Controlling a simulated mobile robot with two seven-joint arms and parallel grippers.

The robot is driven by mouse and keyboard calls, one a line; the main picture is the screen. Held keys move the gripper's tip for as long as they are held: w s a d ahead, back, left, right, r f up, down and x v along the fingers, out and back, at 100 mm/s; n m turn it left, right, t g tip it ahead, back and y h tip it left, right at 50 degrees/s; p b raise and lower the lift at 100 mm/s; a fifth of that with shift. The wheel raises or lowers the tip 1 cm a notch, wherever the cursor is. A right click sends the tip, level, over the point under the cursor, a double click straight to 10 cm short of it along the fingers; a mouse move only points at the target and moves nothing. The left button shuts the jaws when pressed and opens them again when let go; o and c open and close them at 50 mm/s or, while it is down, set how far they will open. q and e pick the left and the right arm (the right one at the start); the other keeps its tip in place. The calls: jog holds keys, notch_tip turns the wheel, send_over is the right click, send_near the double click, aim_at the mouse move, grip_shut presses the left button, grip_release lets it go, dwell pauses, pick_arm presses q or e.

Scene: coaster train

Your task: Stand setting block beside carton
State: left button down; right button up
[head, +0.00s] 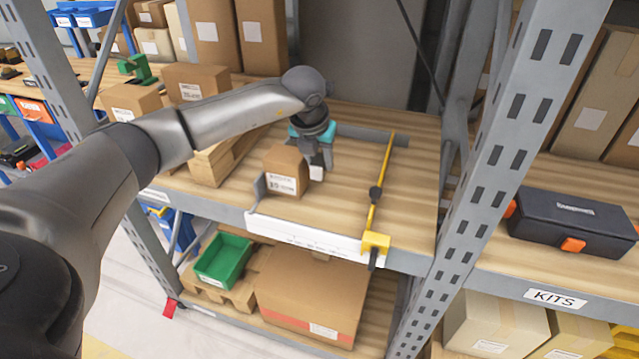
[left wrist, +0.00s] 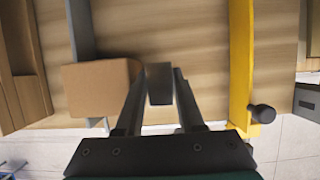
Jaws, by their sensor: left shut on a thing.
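My left gripper (head: 318,160) reaches over the middle shelf and is shut on a small block, the setting block (left wrist: 159,84). The block shows dark grey between the two fingertips in the left wrist view; in the head view its lower part (head: 316,173) looks pale. The brown carton (head: 287,172) with a white label stands on the shelf just left of the block; it also shows in the left wrist view (left wrist: 100,88). A narrow gap seems to separate carton and block. I cannot tell whether the block touches the shelf. My right gripper is not in view.
A yellow bar (head: 382,185) with a black knob runs along the right of the block. A grey fence (head: 372,134) is behind, and a white front strip (head: 305,237) is at the shelf edge. A wooden pallet (head: 217,160) is left. Bare shelf lies right of the bar.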

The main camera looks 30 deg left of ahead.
aim_at(320, 195)
pick_arm(q)
jog(key=shift+f+b, duration=0.45)
jog(key=shift+f, duration=2.55)
jog(key=shift+f, duration=0.1)
jog(key=c, duration=0.8)
grip_release()
jog(key=shift+f, duration=0.1)
jog(key=shift+s+r, duration=0.1)
jog(key=shift+r, duration=0.35)
jog(key=p+v, duration=0.2)
jog(key=v, duration=0.9)
jog(key=shift+s+r, duration=0.1)
jog(key=shift+r, duration=0.1)
